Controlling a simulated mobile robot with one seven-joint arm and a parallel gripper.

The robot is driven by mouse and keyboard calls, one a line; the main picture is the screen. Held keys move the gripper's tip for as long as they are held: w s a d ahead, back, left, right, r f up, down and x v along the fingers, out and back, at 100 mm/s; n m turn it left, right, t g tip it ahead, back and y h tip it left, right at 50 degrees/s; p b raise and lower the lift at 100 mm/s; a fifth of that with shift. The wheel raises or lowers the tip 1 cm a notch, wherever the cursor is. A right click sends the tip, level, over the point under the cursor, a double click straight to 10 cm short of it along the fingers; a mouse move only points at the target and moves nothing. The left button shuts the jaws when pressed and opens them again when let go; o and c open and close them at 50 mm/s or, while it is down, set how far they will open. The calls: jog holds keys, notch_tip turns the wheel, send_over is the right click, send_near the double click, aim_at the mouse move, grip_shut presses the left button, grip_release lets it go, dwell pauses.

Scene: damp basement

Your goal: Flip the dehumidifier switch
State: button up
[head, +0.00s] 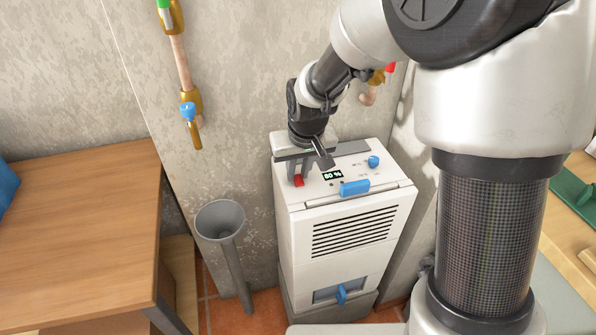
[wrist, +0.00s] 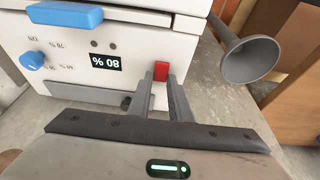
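The white dehumidifier (head: 351,238) stands against the wall in the head view. Its red switch (head: 298,181) is at the left of the top panel, beside a display (head: 332,175) reading 80 %. The switch (wrist: 161,70) also shows in the wrist view, just beyond the fingertips. My gripper (head: 299,175) reaches down over the panel; in the wrist view its fingers (wrist: 160,82) are a little apart with nothing held. The switch lines up with the gap between the tips. I cannot tell whether a tip touches it, nor which way it is set.
The panel also has a blue knob (head: 374,161) and a blue latch (head: 355,187) at its front edge. A grey funnel pipe (head: 221,220) stands to the left, near a wooden table (head: 80,225). Pipes with valves (head: 190,110) run up the wall.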

jog(key=o, duration=0.4)
jog(key=shift+c, duration=0.2)
jog(key=shift+r, duration=0.15)
jog(key=p+v, duration=0.4)
jog(key=v, duration=1.3)
jog(key=shift+s+r, duration=0.1)
jog(key=shift+s, duration=0.05)
